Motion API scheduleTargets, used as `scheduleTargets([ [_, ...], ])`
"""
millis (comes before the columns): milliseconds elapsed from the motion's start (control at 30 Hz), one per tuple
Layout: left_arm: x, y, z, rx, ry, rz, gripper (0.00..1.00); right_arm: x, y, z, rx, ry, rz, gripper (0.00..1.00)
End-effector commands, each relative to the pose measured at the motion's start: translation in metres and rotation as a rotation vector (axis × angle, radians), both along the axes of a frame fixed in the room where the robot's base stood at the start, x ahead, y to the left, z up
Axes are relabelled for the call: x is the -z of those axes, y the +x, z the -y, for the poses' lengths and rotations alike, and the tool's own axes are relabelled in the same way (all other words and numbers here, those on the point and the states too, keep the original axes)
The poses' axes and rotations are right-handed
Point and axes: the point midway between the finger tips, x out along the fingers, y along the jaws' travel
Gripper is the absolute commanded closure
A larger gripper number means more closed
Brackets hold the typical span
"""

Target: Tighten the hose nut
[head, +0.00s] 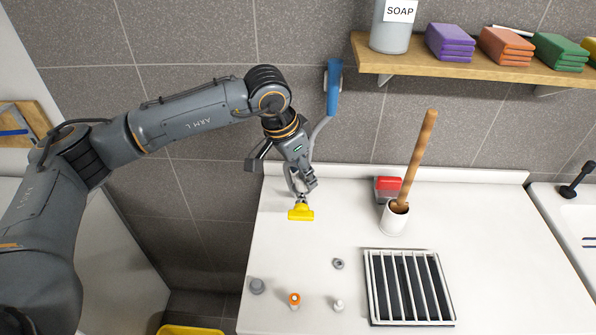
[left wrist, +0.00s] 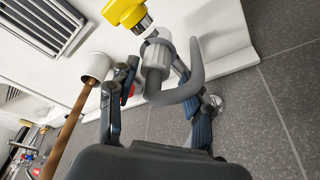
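The yellow tap (head: 300,213) stands out over the white counter; in the left wrist view its yellow body (left wrist: 124,11) ends in a dark ribbed outlet (left wrist: 142,24). The grey hose nut (left wrist: 157,55) is right at that outlet, slightly tilted; I cannot tell how far it sits on it. A grey hose (left wrist: 190,85) curves away from the nut; it rises in the head view (head: 319,128) towards a blue spray handle (head: 333,87). My right gripper is out of view.
A white cup (head: 394,219) with a wooden-handled tool and a red-topped block (head: 388,186) stand right of the tap. A drain grate (head: 409,287) and several small fittings (head: 295,299) lie nearer. A shelf (head: 470,63) holds soap and folded cloths.

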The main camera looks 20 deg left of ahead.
Motion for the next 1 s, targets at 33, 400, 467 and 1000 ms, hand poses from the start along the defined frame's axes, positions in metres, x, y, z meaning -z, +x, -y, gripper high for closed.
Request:
scheduleTargets([
  [33,0.001,-0.001,0.0,0.002,0.001,-0.003,0.47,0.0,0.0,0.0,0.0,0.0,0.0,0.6],
  [400,-0.006,-0.004,-0.001,0.002,0.002,-0.007,0.47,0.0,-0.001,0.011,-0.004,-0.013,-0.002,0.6],
  [467,-0.015,-0.006,-0.003,0.002,0.002,-0.006,0.47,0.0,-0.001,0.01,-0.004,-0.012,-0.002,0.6],
  [1000,-0.107,-0.029,-0.02,0.002,0.002,-0.003,0.47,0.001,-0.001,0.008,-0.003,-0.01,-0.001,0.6],
])
